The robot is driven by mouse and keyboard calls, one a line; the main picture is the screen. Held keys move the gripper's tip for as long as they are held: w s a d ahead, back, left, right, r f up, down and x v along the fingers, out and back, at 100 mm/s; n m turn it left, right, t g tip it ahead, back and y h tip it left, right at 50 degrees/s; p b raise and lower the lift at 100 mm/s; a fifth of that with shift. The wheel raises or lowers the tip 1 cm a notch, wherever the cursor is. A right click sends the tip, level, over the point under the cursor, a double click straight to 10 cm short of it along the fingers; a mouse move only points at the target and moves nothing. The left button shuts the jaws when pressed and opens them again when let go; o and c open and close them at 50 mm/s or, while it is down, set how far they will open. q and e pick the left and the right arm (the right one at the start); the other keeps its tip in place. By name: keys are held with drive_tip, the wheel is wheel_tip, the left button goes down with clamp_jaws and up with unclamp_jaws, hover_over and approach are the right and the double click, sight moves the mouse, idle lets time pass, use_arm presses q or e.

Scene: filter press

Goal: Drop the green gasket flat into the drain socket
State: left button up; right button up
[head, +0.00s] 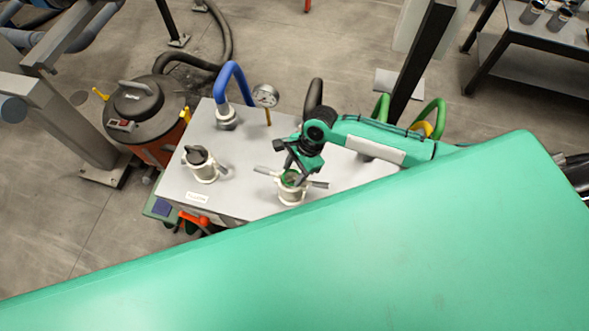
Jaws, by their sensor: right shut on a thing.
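My right gripper (291,174) points down over a white round socket with two side handles (291,197) on the grey table. It is shut on the green gasket (289,180), of which only a small green part shows at the socket's mouth. The fingers hide much of the gasket, so I cannot tell whether it lies flat or touches the socket's rim. My left gripper is out of view.
A second white fitting with a dark top (205,170) stands on the grey table (245,180) to the left. A blue bent pipe (232,78) and a round gauge (265,95) stand behind.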

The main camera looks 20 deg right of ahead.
drive_tip(key=o, duration=0.7)
drive_tip(key=shift+b+v, duration=1.2)
drive_tip(key=shift+v, duration=5.75)
drive_tip(key=shift+s+f, duration=0.1)
